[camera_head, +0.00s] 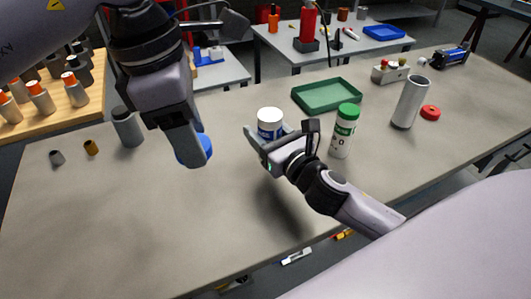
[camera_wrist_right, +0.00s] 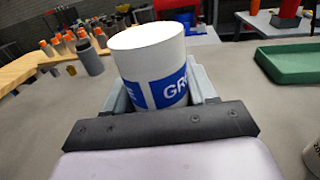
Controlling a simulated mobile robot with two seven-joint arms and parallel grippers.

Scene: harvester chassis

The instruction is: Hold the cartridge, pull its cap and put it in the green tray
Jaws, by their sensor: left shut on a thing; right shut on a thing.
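The cartridge (camera_head: 270,116) is white with a blue label. It stands upright in my right gripper (camera_head: 264,147), which is shut on it above the bench; the right wrist view shows the cartridge (camera_wrist_right: 150,50) large between the fingers. My left gripper (camera_head: 194,155) is shut on a round blue cap (camera_head: 203,147), left of the cartridge and clear of it. The fingers hide part of the cap. The green tray (camera_head: 327,95) lies empty on the bench, behind and right of the cartridge. The tray also shows in the right wrist view (camera_wrist_right: 288,64).
A white bottle with a green lid (camera_head: 344,128) stands right of my right gripper, in front of the tray. Further right are a grey cylinder (camera_head: 409,102) and a red ring (camera_head: 430,112). A dark grey cylinder (camera_head: 127,128) stands at left. The front bench is clear.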

